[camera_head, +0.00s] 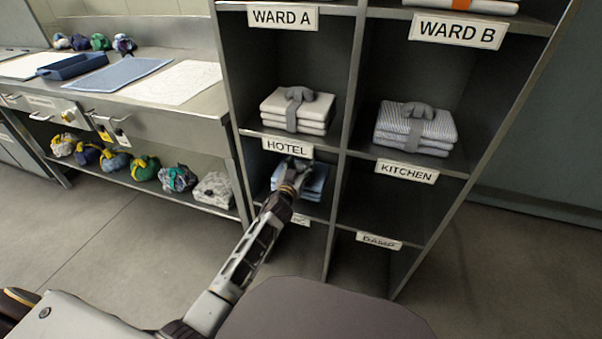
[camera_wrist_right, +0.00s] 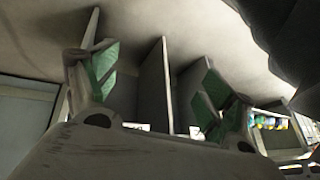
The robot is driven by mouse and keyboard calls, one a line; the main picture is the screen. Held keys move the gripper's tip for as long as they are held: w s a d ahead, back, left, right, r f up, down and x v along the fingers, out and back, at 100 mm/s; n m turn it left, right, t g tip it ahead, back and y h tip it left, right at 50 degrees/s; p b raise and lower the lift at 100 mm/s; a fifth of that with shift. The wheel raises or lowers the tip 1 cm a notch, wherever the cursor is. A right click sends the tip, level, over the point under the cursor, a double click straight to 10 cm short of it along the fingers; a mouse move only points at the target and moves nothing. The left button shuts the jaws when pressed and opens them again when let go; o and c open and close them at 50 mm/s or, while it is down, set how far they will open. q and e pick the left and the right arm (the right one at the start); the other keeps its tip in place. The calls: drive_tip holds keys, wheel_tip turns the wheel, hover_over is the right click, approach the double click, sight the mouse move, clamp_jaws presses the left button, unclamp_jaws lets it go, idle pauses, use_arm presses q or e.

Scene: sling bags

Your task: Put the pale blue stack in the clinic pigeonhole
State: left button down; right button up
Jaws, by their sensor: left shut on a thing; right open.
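The pale blue stack (camera_head: 316,182) sits in the lower left pigeonhole, under the cream stack's shelf. My left gripper (camera_head: 298,166) reaches into that pigeonhole and is shut at the top of the stack. The gripper and arm hide the stack's middle, so the exact grip is hard to see. The label on the lip below it, the clinic label (camera_head: 300,220), is partly hidden by my arm; only its end shows. My right gripper (camera_wrist_right: 155,78) is open in the right wrist view, its green-padded fingers apart with nothing between them.
A cream stack (camera_head: 298,107) sits above the HOTEL label and a striped grey stack (camera_head: 417,124) above KITCHEN. The lower right pigeonhole (camera_head: 385,212) is empty. At left, a steel bench (camera_head: 150,108) carries trays and mats, with several cloth bundles (camera_head: 145,168) on its lower shelf.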

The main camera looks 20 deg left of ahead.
sight(301, 171)
use_arm(q)
drive_tip(key=shift+f+b, duration=0.35)
drive_tip(key=shift+f, duration=0.4)
drive_tip(key=shift+f+b, duration=0.45)
drive_tip(key=shift+f, duration=0.25)
use_arm(e)
drive_tip(key=shift+t, duration=0.3)
drive_tip(key=f, duration=0.4)
drive_tip(key=shift+a+f, duration=0.15)
drive_tip(key=shift+a, duration=0.25)
use_arm(q)
drive_tip(key=shift+f, duration=0.15)
use_arm(e)
drive_tip(key=shift+y, duration=0.3)
use_arm(q)
drive_tip(key=shift+c, duration=1.9)
unclamp_jaws()
drive_tip(key=shift+f, duration=0.1)
use_arm(e)
drive_tip(key=shift+f, duration=0.1)
